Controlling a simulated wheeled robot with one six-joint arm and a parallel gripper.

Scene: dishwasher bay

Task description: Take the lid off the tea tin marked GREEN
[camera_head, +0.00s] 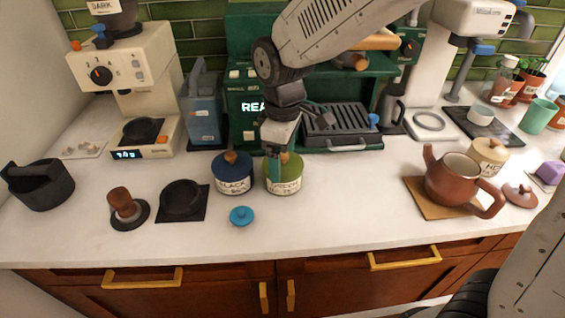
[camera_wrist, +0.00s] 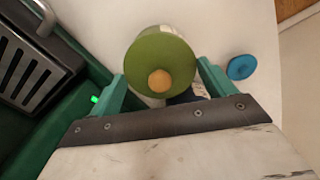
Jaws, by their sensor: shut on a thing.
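The tea tin marked GREEN (camera_head: 283,186) stands upright on the counter, its label facing the front. Its green lid (camera_head: 291,163) has a round wooden knob and also shows in the wrist view (camera_wrist: 160,50). My gripper (camera_head: 279,158) comes down from above and is shut on the lid; in the wrist view its green fingers (camera_wrist: 160,68) lie on opposite sides of it. The lid appears to sit on the tin; I cannot tell whether there is a gap between them. The fingers hide part of the lid in the head view.
The BLACK tin (camera_head: 233,186) with a dark blue lid stands close at the left. A small blue lid-like disc (camera_head: 241,215) lies in front. A black grill-topped tray (camera_head: 340,121) is behind at the right. The counter right of the tin is clear up to a brown teapot (camera_head: 453,180).

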